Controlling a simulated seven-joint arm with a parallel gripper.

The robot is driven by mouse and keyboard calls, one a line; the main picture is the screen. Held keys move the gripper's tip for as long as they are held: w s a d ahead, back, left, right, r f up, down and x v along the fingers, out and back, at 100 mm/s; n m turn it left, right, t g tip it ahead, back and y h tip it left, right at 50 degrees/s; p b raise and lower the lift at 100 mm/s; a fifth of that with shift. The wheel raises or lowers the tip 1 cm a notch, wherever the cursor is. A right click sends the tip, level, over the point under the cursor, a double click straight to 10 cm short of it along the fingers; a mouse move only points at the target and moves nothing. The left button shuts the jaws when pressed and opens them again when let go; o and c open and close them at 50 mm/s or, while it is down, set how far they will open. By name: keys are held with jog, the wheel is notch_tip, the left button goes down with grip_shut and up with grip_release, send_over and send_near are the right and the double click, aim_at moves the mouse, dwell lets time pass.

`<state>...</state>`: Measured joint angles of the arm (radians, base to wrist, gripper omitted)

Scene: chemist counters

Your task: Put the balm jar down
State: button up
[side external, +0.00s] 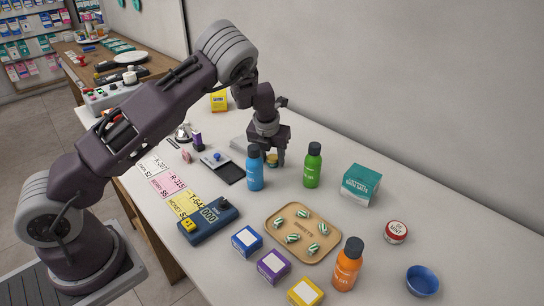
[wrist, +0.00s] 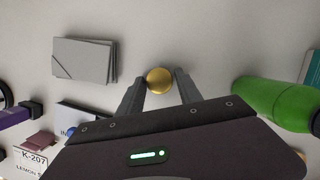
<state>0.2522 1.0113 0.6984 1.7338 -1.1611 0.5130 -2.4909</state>
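The balm jar, small and round with a gold lid (wrist: 159,81), is between my gripper's fingertips (wrist: 160,84) in the wrist view. The fingers appear to touch it on both sides. In the side view my gripper (side external: 277,158) points down, with the yellowish jar (side external: 272,161) low at its fingertips, close to the white counter (side external: 345,240). I cannot tell whether the jar's base touches the counter.
A blue bottle (side external: 255,168) and a green bottle (side external: 313,165) stand close to my gripper. A grey flat stack (wrist: 84,60) lies left of it in the wrist view. A tray (side external: 272,237), small boxes, an orange bottle (side external: 347,264) and a blue bowl (side external: 422,280) stand further right.

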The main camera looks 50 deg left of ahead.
jog(key=shift+o, duration=0.7)
jog(key=shift+r, duration=0.1)
jog(key=shift+r, duration=0.35)
jog(key=v, duration=1.1)
jog(key=s+d+r+m+h, duration=0.4)
jog(key=s+d+r+m, duration=0.3)
jog(key=s+r+m, duration=0.5)
jog(key=s+d+r+m+t+y, duration=0.1)
jog(key=s+d+m, duration=0.1)
jog(key=s+m, duration=0.9)
jog(key=s+d+r+m+t+y, duration=0.1)
jog(key=s+d+m, duration=0.1)
jog(key=s+m, duration=0.9)
jog(key=m, duration=0.7)
jog(key=shift+d+r+t, duration=0.2)
jog(key=shift+r+t, duration=0.2)
